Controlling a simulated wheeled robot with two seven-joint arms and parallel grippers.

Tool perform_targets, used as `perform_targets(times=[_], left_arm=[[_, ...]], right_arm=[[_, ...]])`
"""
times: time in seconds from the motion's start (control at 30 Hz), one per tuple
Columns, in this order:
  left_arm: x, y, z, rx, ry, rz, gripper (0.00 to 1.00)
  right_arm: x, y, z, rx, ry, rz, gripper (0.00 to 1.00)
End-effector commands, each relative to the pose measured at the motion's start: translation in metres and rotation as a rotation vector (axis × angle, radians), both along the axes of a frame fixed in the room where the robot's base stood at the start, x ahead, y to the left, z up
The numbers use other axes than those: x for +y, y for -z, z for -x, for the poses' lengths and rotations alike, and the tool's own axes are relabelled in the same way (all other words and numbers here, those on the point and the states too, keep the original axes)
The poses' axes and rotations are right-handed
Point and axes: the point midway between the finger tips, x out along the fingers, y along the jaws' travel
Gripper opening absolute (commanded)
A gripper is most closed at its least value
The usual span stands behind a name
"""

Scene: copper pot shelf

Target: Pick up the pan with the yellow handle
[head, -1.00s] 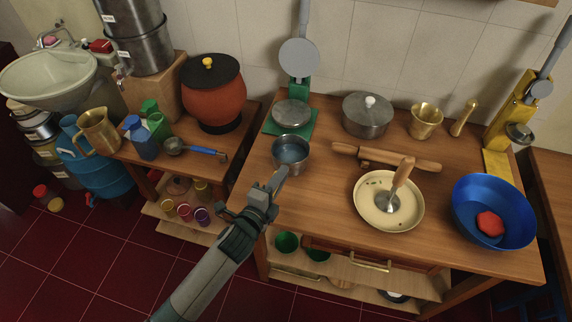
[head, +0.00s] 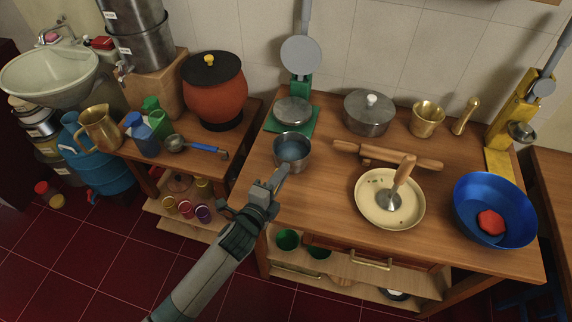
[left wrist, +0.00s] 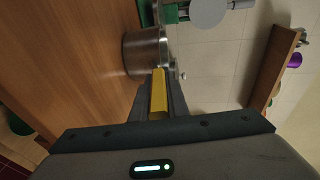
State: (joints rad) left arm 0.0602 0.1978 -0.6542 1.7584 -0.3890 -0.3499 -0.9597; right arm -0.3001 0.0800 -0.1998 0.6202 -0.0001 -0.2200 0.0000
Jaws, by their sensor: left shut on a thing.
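The pan is a small steel pot (head: 292,151) with bluish liquid-like contents, at the left end of the wooden table, in front of the green press. In the left wrist view its steel side (left wrist: 147,51) shows beyond the fingertips. My left gripper (head: 280,178) is at the pan's near side, shut on its yellow handle (left wrist: 159,95). The handle lies lengthwise between the two fingers, and in the head view the gripper hides it. I cannot tell whether the pan's base touches the table. My right gripper is not in view.
The green press (head: 299,85) stands close behind the pan. A rolling pin (head: 388,156), a cream plate (head: 374,214) and a lidded pot (head: 368,114) are to the right. A ladle (head: 195,146) lies on the left table. Bare wood lies right of the gripper.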

Motion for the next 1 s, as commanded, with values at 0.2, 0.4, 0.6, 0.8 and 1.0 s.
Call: perform_targets(times=[0.2, 0.4, 0.6, 0.8, 1.0], left_arm=[[0.000, -0.004, -0.001, -0.004, 0.001, 0.001, 0.00], [0.000, -0.019, -0.001, -0.008, 0.001, 0.001, 0.00], [-0.006, -0.045, 0.003, -0.006, 0.004, 0.004, 0.00], [-0.036, -0.067, 0.024, -0.007, 0.002, 0.006, 0.00], [-0.065, -0.089, 0.045, -0.006, 0.002, 0.007, 0.00]], right_arm=[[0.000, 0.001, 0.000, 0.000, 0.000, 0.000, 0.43], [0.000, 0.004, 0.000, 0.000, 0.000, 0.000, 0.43], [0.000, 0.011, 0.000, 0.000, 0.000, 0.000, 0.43], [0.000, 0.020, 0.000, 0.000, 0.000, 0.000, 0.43], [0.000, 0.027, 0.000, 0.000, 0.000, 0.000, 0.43]])
